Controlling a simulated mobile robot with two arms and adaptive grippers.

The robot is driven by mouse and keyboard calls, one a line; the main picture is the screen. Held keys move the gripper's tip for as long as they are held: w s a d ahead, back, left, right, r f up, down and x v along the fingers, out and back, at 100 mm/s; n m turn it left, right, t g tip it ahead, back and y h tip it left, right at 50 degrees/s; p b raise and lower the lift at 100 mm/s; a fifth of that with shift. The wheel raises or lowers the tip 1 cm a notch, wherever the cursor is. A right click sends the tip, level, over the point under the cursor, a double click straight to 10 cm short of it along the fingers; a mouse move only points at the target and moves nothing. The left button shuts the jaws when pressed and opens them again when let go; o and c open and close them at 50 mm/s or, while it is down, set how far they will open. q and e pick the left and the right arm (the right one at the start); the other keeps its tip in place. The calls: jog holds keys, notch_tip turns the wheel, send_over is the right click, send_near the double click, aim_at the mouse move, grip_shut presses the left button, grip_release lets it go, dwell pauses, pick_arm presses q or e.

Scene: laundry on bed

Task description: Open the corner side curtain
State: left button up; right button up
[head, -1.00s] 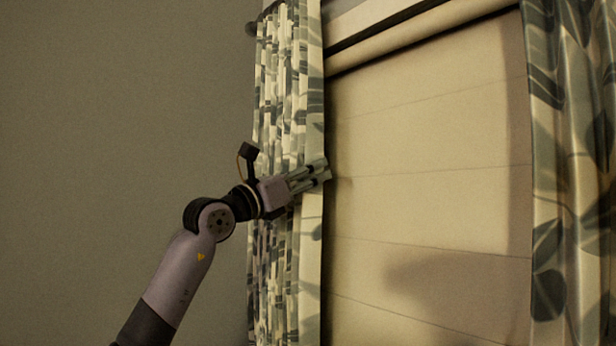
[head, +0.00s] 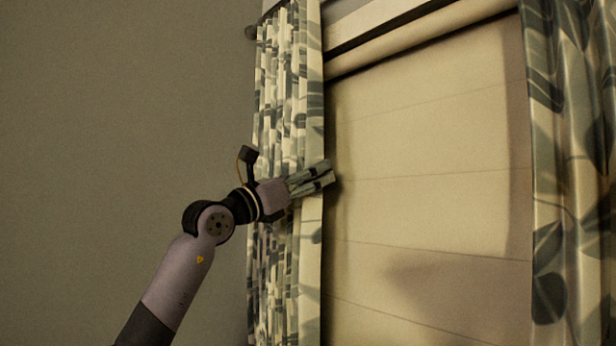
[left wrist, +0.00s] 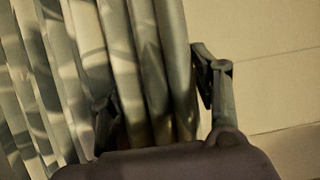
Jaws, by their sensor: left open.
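The left curtain (head: 285,95), patterned with grey-green leaves, hangs gathered in narrow folds at the left side of the window. My left gripper (head: 330,174) is at its right edge, about mid-height, with its fingertips reaching just past the edge. In the left wrist view the curtain folds (left wrist: 125,70) pass between the two spread fingers of the gripper (left wrist: 160,95); the left finger is partly hidden by cloth. The gripper is open. A second curtain (head: 570,180) of the same pattern hangs at the right. My right gripper is not in view.
A pale roller blind (head: 430,150) covers the window between the curtains.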

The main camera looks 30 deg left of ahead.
pick_arm(q)
jog(key=v, duration=1.2)
jog(key=shift+f, duration=0.1)
